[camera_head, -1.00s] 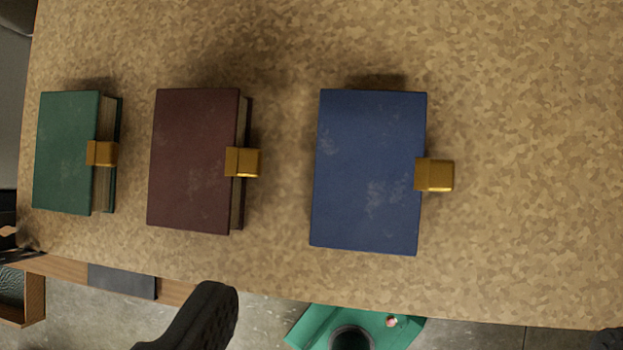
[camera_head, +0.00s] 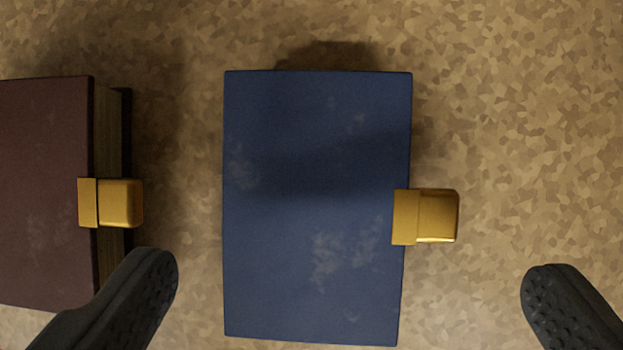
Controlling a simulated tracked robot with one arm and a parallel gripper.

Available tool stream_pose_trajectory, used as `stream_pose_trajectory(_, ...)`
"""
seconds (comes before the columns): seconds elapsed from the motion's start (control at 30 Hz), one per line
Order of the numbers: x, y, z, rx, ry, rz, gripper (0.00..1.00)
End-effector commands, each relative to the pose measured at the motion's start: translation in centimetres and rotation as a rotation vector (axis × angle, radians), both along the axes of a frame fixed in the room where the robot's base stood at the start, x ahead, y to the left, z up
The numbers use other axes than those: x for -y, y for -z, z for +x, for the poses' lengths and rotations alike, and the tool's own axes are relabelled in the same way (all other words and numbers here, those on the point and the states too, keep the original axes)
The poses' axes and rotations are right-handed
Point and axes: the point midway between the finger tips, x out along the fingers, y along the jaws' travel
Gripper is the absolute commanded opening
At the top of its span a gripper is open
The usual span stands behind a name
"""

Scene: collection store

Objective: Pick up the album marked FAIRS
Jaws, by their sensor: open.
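A blue album (camera_head: 311,205) with a brass clasp (camera_head: 425,216) on its right edge lies flat on the mottled tan tabletop. No FAIRS marking shows on its cover, so I cannot tell which album bears that name. A dark red album (camera_head: 45,190) with a similar clasp (camera_head: 111,203) lies to its left, cut off by the picture's left edge. My gripper (camera_head: 350,290) is open and empty. Its left finger shows between the two albums, overlapping the red one's lower right corner in the picture. Its right finger shows to the right of the blue album.
The mottled tan tabletop (camera_head: 530,120) is clear to the right of the blue album. A strip of bare surface separates the two albums. No table edge shows now.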

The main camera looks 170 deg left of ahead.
Motion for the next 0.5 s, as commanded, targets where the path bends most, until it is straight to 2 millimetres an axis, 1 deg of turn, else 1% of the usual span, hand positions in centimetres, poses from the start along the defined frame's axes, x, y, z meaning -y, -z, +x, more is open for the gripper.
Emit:
stream_pose_trajectory(0.13,-0.7,1.7,0.4,-0.004,-0.003,0.000,1.00)
stream_pose_trajectory(0.3,-1.2,3.7,1.1,-0.003,-0.002,0.000,1.00)
stream_pose_trajectory(0.5,-1.2,4.0,1.3,0.000,-0.001,0.000,1.00)
